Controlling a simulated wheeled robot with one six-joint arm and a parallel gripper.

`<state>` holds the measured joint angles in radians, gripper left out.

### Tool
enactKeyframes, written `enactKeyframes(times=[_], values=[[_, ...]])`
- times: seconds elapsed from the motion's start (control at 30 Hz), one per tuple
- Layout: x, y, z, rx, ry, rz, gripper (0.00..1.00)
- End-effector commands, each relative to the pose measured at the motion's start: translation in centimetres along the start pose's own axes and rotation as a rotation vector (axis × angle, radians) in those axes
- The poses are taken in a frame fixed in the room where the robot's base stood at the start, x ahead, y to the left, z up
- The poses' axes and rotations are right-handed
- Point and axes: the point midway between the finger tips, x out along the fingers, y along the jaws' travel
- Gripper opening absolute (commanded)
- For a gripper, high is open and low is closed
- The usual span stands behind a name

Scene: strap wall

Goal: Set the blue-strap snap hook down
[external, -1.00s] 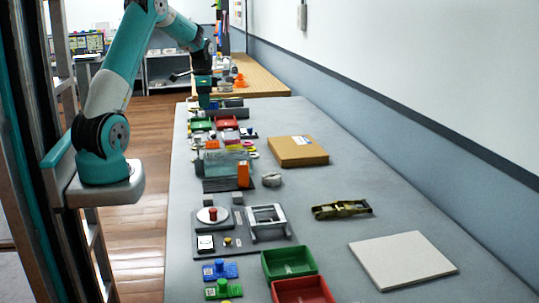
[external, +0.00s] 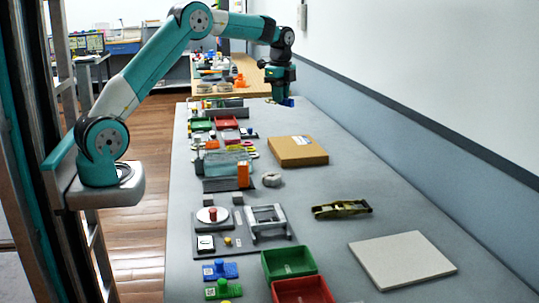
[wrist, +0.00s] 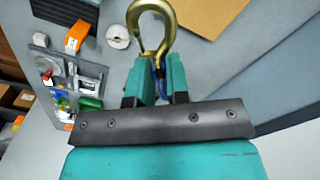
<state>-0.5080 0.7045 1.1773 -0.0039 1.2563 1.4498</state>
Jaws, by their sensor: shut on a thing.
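The blue-strap snap hook shows in the wrist view as a brass-coloured hook (wrist: 152,30) with a bit of blue strap between the fingers. My gripper (wrist: 158,72) is shut on it, and the hook's curved end sticks out beyond the fingertips. In the external view my gripper (external: 281,92) points down at the far end of the grey table, near its right side. Only a small blue patch shows at the fingertips there. I cannot tell whether the hook touches the table.
A cardboard box (external: 298,151) lies on the grey table (external: 340,180), nearer the camera than my gripper. Trays, tools and small parts crowd the table's left side. The wall (external: 420,110) runs along the right edge. The surface around the box's right side is clear.

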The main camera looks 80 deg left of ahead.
Motion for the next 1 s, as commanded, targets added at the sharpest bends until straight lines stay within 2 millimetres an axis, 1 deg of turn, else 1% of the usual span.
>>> enactKeyframes(times=[0.03,0.07,0.1,0.17,0.2,0.3,0.4,0.53,0.63,0.67,1.0], values=[[0.1,-0.2,-3.3,0.098,0.000,0.000,0.00],[0.1,-0.2,-5.0,0.151,0.000,-0.002,0.00],[0.1,-0.1,-7.2,0.220,0.001,-0.002,0.00],[0.1,0.1,-10.2,0.317,0.001,-0.002,0.00],[0.1,0.4,-12.0,0.374,0.001,-0.001,0.00],[0.1,1.1,-15.7,0.494,0.001,-0.003,0.00],[0.1,1.7,-18.2,0.574,0.001,-0.003,0.00],[0.5,2.2,-19.7,0.627,0.001,-0.001,0.00],[2.0,2.3,-20.0,0.636,0.001,0.002,0.00],[2.7,2.3,-20.0,0.637,0.000,0.003,0.00],[12.0,2.4,-19.9,0.634,0.001,0.003,0.00]])
